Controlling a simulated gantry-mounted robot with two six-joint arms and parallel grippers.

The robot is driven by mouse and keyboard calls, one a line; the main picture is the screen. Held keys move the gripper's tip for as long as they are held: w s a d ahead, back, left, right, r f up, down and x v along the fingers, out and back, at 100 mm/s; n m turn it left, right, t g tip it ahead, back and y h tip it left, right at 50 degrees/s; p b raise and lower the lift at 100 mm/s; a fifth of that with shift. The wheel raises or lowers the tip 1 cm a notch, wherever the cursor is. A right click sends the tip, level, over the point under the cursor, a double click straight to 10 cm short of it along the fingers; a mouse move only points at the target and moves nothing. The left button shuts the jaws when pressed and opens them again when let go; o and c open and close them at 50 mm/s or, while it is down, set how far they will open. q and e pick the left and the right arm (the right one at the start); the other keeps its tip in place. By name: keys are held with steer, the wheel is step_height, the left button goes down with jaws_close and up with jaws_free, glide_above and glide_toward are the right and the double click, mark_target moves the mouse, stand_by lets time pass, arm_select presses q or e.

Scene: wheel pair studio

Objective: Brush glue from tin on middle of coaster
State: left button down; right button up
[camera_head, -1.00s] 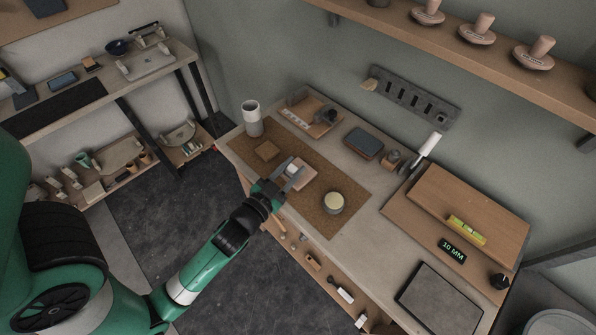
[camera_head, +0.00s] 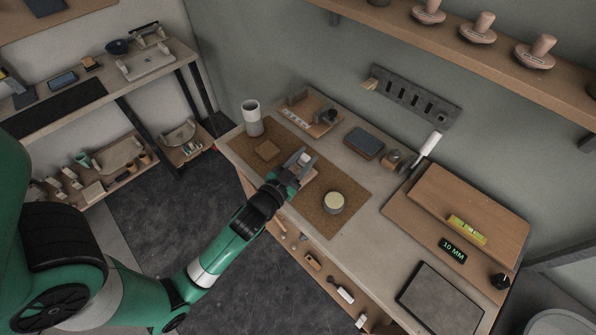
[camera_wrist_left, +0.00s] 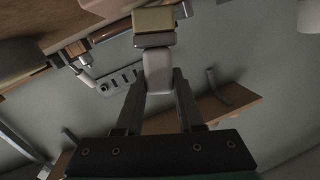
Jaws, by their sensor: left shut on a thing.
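My left gripper (camera_head: 303,162) is shut on a brush, over the middle of the brown mat. In the left wrist view the brush (camera_wrist_left: 158,70) has a pale handle between the fingers, a grey band and a tan block of bristles pointing away from the gripper. A round tin (camera_head: 334,203) with a pale yellow top stands on the mat, right of and nearer than the gripper. A small square brown coaster (camera_head: 267,150) lies flat on the mat, left of the gripper. A pinkish block (camera_head: 308,177) is partly hidden under the gripper. My right gripper is out of view.
A white-and-grey cup (camera_head: 252,118) stands at the mat's left end. A wooden tray (camera_head: 312,117) and a dark blue box (camera_head: 364,143) are behind. A wooden board (camera_head: 470,215) with a yellow level is right. The mat (camera_head: 240,143) has bare room around the coaster.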

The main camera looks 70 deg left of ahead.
arm_select(q)
steer(key=shift+w+a+f, duration=0.1)
steer(key=shift+w+a, duration=0.2)
steer(key=shift+w, duration=0.35)
steer(key=shift+s+a+v, duration=0.1)
steer(key=shift+a+v, duration=0.05)
steer(key=shift+v, duration=1)
steer(key=shift+s+a+v, duration=0.15)
steer(key=shift+a+v, duration=0.05)
steer(key=shift+v, duration=0.95)
steer(key=shift+s+d+f, duration=0.1)
steer(key=shift+s+d, duration=0.2)
steer(key=shift+s, duration=0.4)
